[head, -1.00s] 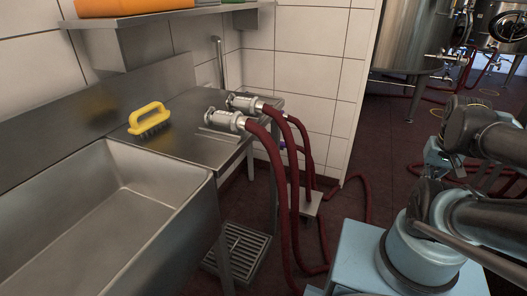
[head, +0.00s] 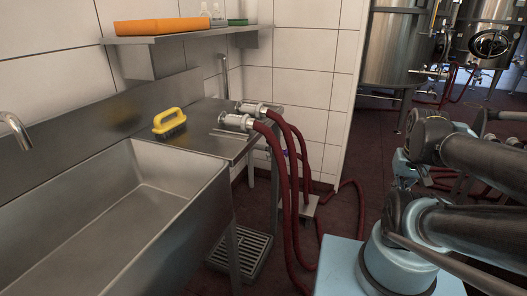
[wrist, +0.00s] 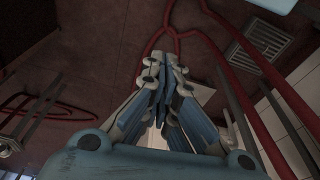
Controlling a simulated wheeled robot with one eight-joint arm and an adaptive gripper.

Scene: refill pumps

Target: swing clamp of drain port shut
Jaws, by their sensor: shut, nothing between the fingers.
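My gripper (wrist: 163,75) is in the middle of the wrist view, fingers together and empty, above the dark red floor. It touches nothing that I can see. In the head view my arm (head: 470,185) is folded at the right and the gripper is not shown. The drain port and its clamp cannot be picked out for sure. A steel tank (head: 395,50) stands at the back right with a small valve fitting (head: 428,72) low on its side. A second tank (head: 490,40) with a round hatch stands beside it.
A steel sink (head: 130,185) fills the left. Two red hoses (head: 291,200) with metal couplings (head: 237,122) hang from its drainboard, beside a yellow-handled brush (head: 168,122). A floor grate (head: 240,252) lies below. Red hoses also lie on the floor in the wrist view (wrist: 240,100).

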